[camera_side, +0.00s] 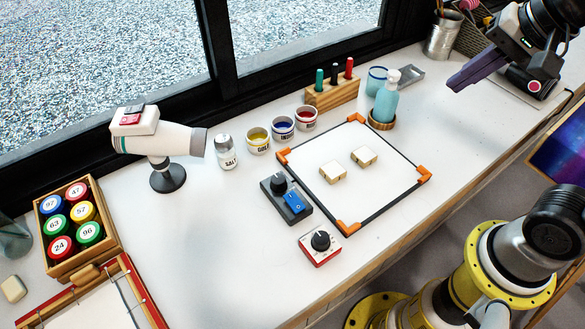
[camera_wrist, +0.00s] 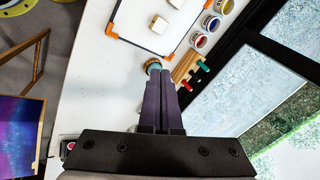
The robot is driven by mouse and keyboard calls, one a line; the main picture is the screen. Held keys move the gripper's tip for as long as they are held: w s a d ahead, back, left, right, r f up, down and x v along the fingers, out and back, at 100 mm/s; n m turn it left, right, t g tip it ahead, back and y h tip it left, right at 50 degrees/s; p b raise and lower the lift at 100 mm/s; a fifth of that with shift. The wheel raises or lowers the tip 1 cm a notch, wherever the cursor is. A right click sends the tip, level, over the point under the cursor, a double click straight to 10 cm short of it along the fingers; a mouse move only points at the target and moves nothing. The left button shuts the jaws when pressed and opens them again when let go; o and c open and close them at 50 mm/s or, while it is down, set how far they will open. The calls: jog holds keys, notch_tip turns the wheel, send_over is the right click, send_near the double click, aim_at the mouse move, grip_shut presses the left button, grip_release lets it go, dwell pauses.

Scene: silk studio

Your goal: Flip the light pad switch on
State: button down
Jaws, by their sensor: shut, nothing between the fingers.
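The light pad (camera_side: 368,200) is a white panel with a dark frame and orange corners, lying on the white table with two small pale blocks (camera_side: 333,171) on it. A dark control box (camera_side: 293,214) with a black knob and a blue rocker switch (camera_side: 295,202) sits at the pad's left edge. I cannot tell the rocker's position. My gripper (camera_side: 452,86), with purple fingers, is shut and empty at the upper right, well away from the switch. In the wrist view, my gripper (camera_wrist: 164,72) points toward part of the pad (camera_wrist: 140,22); the control box is out of view.
Small paint cups (camera_side: 282,128), a wooden pen block (camera_side: 331,93) and a blue bottle (camera_side: 387,98) stand behind the pad. A hair-dryer-shaped device (camera_side: 160,142) and a salt shaker (camera_side: 226,152) stand left.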

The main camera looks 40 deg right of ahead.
jog(key=w+a+f+m+g, duration=0.2)
jog(key=w+a+m, duration=0.3)
jog(key=w+a, duration=0.3)
jog(key=g, duration=0.4)
send_over(289, 195)
jog(key=shift+m, duration=0.4)
jog(key=f, duration=1.5)
jog(key=shift+w+d+f, duration=0.25)
jog(key=shift+d, duration=0.05)
jog(key=shift+s+a+f, duration=0.25)
jog(key=shift+a+f, duration=0.05)
jog(key=shift+f, duration=1.8)
jog(key=shift+f, duration=0.45)
jog(key=shift+r, duration=2.3)
